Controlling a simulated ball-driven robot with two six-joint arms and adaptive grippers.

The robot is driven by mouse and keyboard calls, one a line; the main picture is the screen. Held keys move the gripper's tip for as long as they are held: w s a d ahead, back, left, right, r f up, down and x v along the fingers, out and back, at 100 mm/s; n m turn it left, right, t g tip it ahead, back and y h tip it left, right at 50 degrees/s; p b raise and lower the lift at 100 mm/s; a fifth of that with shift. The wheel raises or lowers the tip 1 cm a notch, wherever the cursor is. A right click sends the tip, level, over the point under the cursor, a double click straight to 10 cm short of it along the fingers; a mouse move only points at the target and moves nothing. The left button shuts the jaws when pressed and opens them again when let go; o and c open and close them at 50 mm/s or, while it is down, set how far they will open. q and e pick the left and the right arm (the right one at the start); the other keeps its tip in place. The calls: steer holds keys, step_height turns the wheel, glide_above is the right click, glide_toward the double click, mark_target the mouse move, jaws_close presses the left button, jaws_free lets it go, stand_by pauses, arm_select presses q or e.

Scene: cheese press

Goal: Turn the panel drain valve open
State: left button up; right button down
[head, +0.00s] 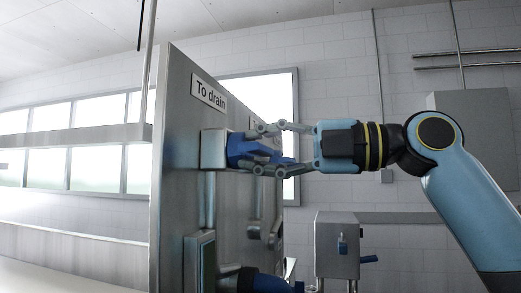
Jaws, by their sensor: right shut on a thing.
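A grey upright panel (173,150) carries a label reading "To drain" (208,93). Below the label, the drain valve's pale square body (213,148) sticks out from the panel, with a blue handle (238,149) on its right side. My right gripper (259,149) reaches in from the right, its fingers above and below the blue handle, shut on it. The fingers hide part of the handle. My left gripper is not in view.
Below the valve, pipes (255,231) and another blue and dark fitting (262,283) sit at the panel. A grey box with a blue handle (338,246) stands at the lower right. A wall cabinet (478,115) is behind my right arm. Open space lies right of the panel.

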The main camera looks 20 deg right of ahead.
steer(key=shift+f, duration=0.1)
steer(key=m+b, duration=0.1)
steer(key=m, duration=0.2)
steer(key=shift+m, duration=0.4)
steer(key=m, duration=0.4)
steer(key=shift+m, duration=0.3)
steer(key=m, duration=0.4)
steer(key=shift+m+p, duration=1.15)
steer(key=shift+m, duration=1.65)
steer(key=c, duration=1.3)
jaws_free()
steer(key=shift+c, duration=0.2)
